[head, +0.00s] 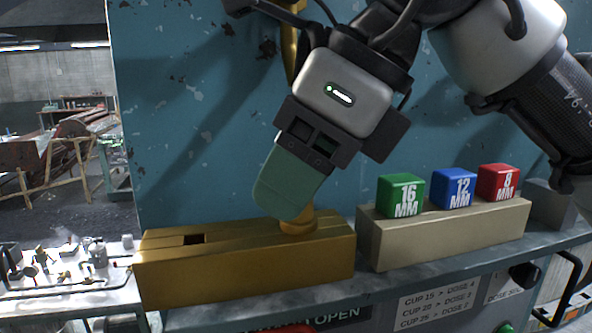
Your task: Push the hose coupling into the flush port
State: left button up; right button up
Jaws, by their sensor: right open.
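My right gripper (287,190) reaches down from the top right, in front of the blue panel, with its green finger pads just above a brass block (240,262). It is open, though the gap between the pads does not show from this side. A round brass fitting (300,222) stands on the block's right part, and the pads hide its upper part. A square hole (194,239) shows in the block's top at the left. I cannot tell which part is the hose coupling or the flush port. My left gripper is not in view.
Green (400,194), blue (453,187) and red (498,182) cubes marked 16, 12 and 8 MM sit on a beige block (445,236) to the right. A worn blue panel (190,120) rises behind. A brass rod (289,55) shows behind my gripper.

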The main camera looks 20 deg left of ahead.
jog(key=shift+r, duration=0.1)
jog(key=b+v, duration=0.2)
jog(key=v, duration=0.8)
jog(key=shift+d+r, duration=0.2)
jog(key=shift+r, duration=0.05)
